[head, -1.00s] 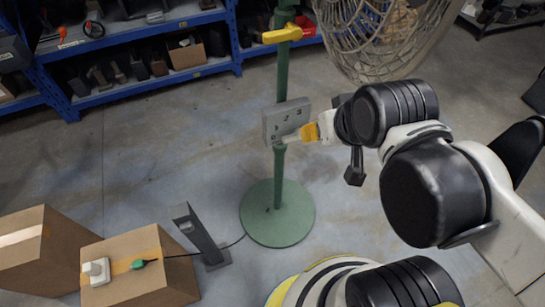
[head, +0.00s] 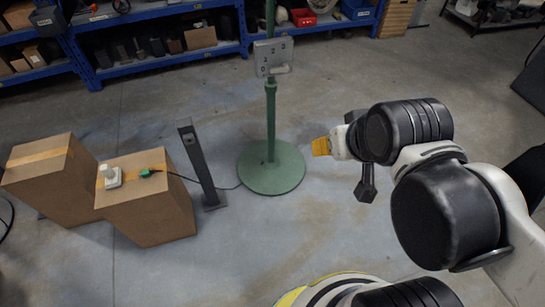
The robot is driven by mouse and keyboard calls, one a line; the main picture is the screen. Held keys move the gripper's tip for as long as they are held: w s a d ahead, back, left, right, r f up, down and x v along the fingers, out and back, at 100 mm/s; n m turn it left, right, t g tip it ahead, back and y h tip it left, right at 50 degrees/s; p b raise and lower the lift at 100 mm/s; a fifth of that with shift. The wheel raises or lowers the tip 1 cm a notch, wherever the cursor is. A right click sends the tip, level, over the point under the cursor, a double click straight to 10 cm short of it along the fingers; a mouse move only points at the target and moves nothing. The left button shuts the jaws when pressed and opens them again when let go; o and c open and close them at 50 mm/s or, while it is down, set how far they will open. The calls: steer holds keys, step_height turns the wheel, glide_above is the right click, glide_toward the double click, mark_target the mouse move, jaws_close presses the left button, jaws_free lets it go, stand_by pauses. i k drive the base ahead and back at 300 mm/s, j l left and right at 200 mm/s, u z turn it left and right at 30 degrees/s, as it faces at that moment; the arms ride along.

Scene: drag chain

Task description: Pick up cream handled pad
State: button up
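The cream handled pad (head: 112,178) sits on top of a brown cardboard box (head: 150,215) at the left. It has a flat pale base with a rounded knob standing up from it. My gripper (head: 320,146), with a yellow tip, is far to the right of the pad, in mid-air and apart from it. I see no object in the gripper. Its fingers are too small and side-on to show whether they are open or shut.
A small green plug-like item (head: 149,172) with a black cable lies beside the pad. A dark grey post (head: 198,165) stands right of the box. A green stand (head: 270,170) carries a grey numbered panel (head: 273,57). Another cardboard box (head: 50,180) stands left. Blue shelves (head: 215,52) line the back.

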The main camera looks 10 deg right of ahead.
mark_target(114, 176)
steer(key=u, duration=1.55)
